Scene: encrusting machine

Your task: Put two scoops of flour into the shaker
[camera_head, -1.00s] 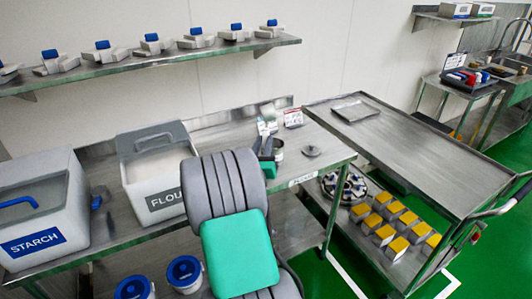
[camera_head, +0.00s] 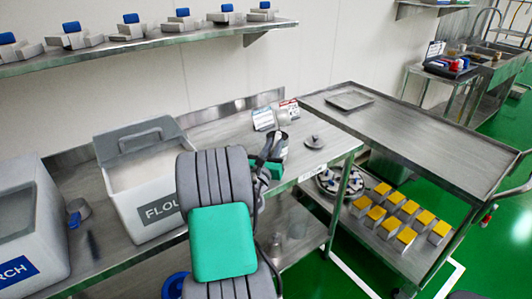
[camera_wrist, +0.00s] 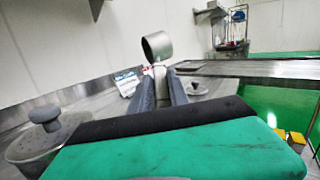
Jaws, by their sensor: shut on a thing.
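My gripper (camera_head: 275,150) is at the right end of the workbench, beyond my arm. In the wrist view its fingers (camera_wrist: 160,93) are shut on the thin handle of a metal scoop (camera_wrist: 157,45). The scoop's round cup stands up beyond the fingertips; the head view shows it in front of the small signs (camera_head: 288,115). I cannot see whether it holds flour. The open white flour bin (camera_head: 158,212) is left of my arm, with pale flour (camera_head: 150,168) inside. A round metal vessel with a knob (camera_wrist: 45,130) is close at left in the wrist view; I cannot tell whether it is the shaker.
A knobbed lid (camera_head: 314,142) lies on the bench. A white starch bin (camera_head: 25,235) stands far left. A shelf (camera_head: 150,45) with several blue-topped pieces runs above. The steel cart (camera_head: 410,135) at right is mostly bare, with yellow-topped blocks (camera_head: 398,218) below.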

